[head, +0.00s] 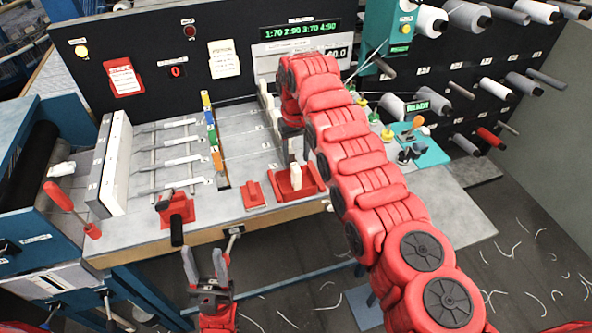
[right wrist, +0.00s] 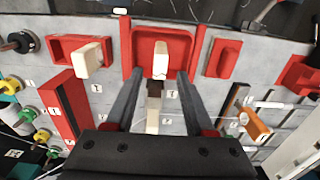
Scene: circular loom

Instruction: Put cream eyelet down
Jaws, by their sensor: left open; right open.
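A cream piece, which looks like the cream eyelet (head: 295,176), stands in a red tray (head: 312,182) at the front edge of the bench. In the right wrist view the cream eyelet (right wrist: 160,60) is in the red tray (right wrist: 127,45), ahead of my fingertips and between their lines. My right gripper (right wrist: 158,75) is open, its fingers apart and not touching the cream piece. In the head view my right gripper (head: 297,150) points down just above the tray, partly hidden by my arm. My left gripper (head: 205,262) is open and empty in front of the bench edge.
A second red tray (right wrist: 60,42) with a cream block (right wrist: 88,58) lies beside the first. A red block (head: 253,195) and a red clamp-like fixture (head: 177,208) sit on the bench. Coloured guides (head: 212,135) stand behind, with threads crossing.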

